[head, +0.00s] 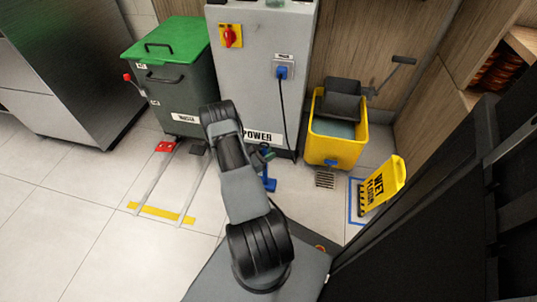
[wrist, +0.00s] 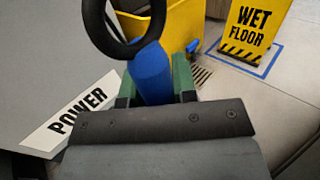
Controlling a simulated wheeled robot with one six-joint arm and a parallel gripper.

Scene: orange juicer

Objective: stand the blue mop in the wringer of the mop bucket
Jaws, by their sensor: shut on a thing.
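The yellow mop bucket (head: 331,150) stands against the back wall with a dark grey wringer (head: 342,100) on top. Its lever sticks out to the right. My gripper (head: 263,155) is left of the bucket, in front of the grey power cabinet, and partly hidden by my arm. In the wrist view its green fingers (wrist: 155,82) are shut on the blue mop (wrist: 150,68). A black ring is in front of the mop's blue part. A blue part of the mop (head: 269,184) shows below the gripper in the head view. The mop's lower end is hidden.
A yellow wet floor sign (head: 382,186) stands at the right inside blue floor tape. A floor drain (head: 325,178) lies before the bucket. The grey power cabinet (head: 255,75) and a green-lidded bin (head: 175,90) stand at the left. Tiled floor at the left front is clear.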

